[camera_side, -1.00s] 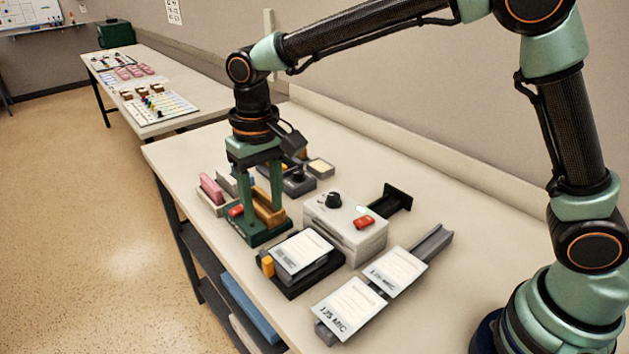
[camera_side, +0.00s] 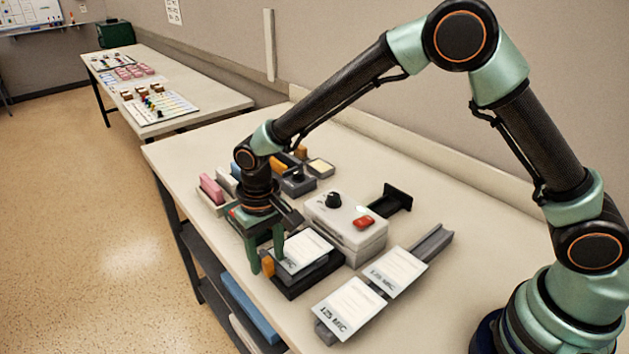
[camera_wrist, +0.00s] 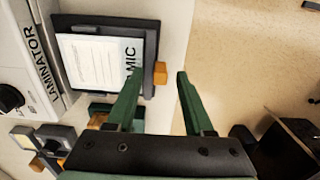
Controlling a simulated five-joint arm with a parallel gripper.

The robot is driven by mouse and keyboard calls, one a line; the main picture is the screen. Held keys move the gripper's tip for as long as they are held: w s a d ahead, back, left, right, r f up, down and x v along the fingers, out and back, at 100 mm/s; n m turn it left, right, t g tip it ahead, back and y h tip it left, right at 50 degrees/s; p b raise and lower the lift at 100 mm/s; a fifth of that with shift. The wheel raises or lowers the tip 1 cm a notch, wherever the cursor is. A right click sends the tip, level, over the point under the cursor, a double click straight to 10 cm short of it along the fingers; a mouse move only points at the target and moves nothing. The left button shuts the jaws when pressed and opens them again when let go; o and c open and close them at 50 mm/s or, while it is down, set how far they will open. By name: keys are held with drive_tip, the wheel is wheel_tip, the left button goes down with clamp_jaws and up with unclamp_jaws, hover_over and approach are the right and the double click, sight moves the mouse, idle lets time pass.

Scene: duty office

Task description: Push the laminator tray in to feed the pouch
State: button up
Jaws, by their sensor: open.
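The laminator (camera_side: 343,232) is a pale box with a black knob and a red switch; its lettered side shows in the wrist view (camera_wrist: 42,70). In front of it sits the dark laminator tray (camera_side: 312,279), its rim clear in the wrist view (camera_wrist: 105,20). A white printed pouch (camera_side: 306,246) lies on the tray, also in the wrist view (camera_wrist: 85,62). An orange tab (camera_wrist: 160,73) sticks out from the tray's outer edge. My gripper (camera_wrist: 160,76) is open and empty, pointing down, with one finger to each side of the tab in the wrist view. I cannot tell whether either finger touches it.
Two pouches (camera_side: 350,308) lie on a grey rail (camera_side: 433,242) at the right. A black bracket (camera_side: 391,197) stands behind the laminator. A pink block (camera_side: 211,188) and several small desk items sit at the left and back. The table's front edge is close to my gripper.

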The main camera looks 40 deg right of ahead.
clamp_jaws()
idle(1.5)
